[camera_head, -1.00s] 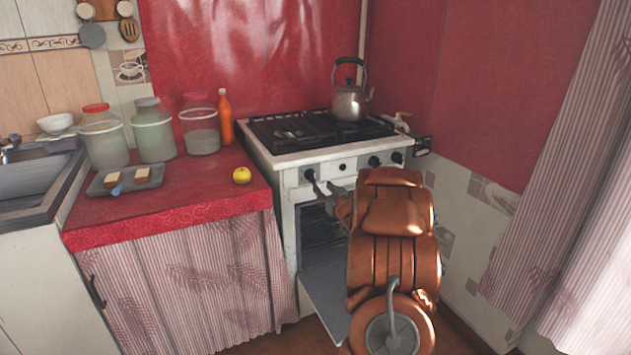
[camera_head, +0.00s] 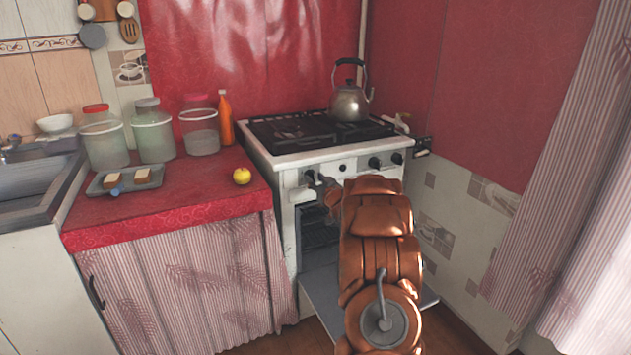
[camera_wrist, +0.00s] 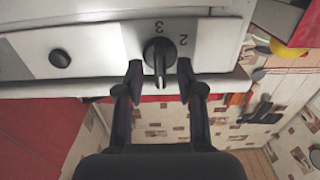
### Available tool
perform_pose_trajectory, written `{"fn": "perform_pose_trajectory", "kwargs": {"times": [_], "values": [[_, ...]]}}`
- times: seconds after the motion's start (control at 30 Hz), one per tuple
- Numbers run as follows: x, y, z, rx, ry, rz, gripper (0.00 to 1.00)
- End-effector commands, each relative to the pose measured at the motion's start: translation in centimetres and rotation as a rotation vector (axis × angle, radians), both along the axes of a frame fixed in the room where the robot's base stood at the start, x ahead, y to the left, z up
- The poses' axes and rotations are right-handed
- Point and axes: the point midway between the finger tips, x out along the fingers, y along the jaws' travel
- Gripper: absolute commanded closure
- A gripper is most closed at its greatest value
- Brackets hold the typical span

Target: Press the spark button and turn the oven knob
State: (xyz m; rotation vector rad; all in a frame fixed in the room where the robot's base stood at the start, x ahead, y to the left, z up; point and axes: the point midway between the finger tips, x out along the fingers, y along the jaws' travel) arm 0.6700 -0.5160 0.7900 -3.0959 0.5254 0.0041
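The oven knob (camera_wrist: 158,55), round and black with a pale pointer, is on the white front panel beside the numbers 2 and 3. In the head view the knob (camera_head: 309,174) is at the panel's left end. My gripper (camera_wrist: 160,74) is open, with one fingertip on each side of the knob's lower part; whether they touch it cannot be told. A small round black button (camera_wrist: 60,58), likely the spark button, stands left of the knob in the wrist view; it also shows in the head view (camera_head: 342,167). My arm hides part of the stove front.
The oven door (camera_head: 324,298) hangs open below my arm. A kettle (camera_head: 350,103) stands on the stove top (camera_head: 298,157). The red counter (camera_head: 205,185) at left bears jars, an orange bottle (camera_head: 226,120), a yellow fruit (camera_head: 242,176) and a tray (camera_head: 98,186).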

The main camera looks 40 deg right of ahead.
Motion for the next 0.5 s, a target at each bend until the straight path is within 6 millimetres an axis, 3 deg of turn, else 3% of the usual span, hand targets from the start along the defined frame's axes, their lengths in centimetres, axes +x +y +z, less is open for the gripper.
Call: {"fn": "perform_pose_trajectory", "kwargs": {"times": [0.3, 0.5], "values": [[0.27, -0.06, 0.1, -0.001, -0.002, 0.0, 0.62], [0.27, -0.06, 0.12, -0.002, -0.002, 0.0, 0.83]]}}
